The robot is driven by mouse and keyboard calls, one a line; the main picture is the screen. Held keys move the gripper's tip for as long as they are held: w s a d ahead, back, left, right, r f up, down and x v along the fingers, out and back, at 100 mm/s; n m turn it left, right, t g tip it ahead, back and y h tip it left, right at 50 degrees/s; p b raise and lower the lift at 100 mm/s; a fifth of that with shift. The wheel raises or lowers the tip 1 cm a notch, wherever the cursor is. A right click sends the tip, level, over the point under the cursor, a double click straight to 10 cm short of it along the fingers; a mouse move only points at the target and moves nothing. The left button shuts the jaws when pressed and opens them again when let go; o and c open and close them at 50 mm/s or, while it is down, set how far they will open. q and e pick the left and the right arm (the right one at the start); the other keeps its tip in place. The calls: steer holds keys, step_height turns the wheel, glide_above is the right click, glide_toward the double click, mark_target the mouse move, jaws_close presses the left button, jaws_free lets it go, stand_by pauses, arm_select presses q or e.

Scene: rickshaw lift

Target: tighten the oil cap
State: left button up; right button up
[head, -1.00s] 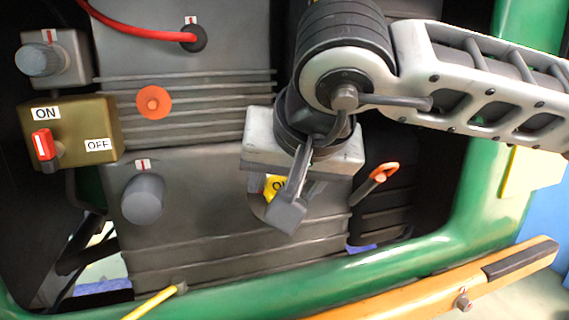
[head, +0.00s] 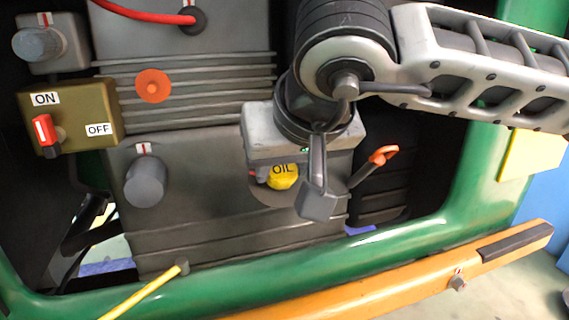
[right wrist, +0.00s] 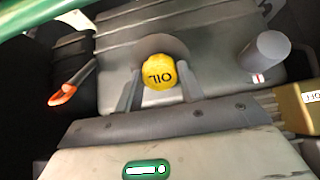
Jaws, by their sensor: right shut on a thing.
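The yellow oil cap (head: 283,177), marked OIL, sits on the grey engine block (head: 225,225). In the head view it is partly hidden by my right gripper (head: 290,188). In the right wrist view the cap (right wrist: 158,72) lies between the two fingers of the gripper (right wrist: 160,82), one on each side. The right gripper is shut on the cap. My left gripper is not in view.
A box with a red ON/OFF switch (head: 45,131) and a grey knob (head: 146,182) are at the left. An orange-handled dipstick (head: 383,155) is close right of the gripper. A green frame bar (head: 330,262) and an orange bar (head: 420,283) run across the front.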

steer(key=shift+f+m+b, duration=0.1)
steer(key=shift+m+b, duration=1.2)
steer(key=shift+m, duration=0.6)
steer(key=shift+m+b, duration=0.5)
steer(key=shift+b, duration=0.25)
steer(key=shift+m+b, duration=0.8)
steer(key=shift+m, duration=0.7)
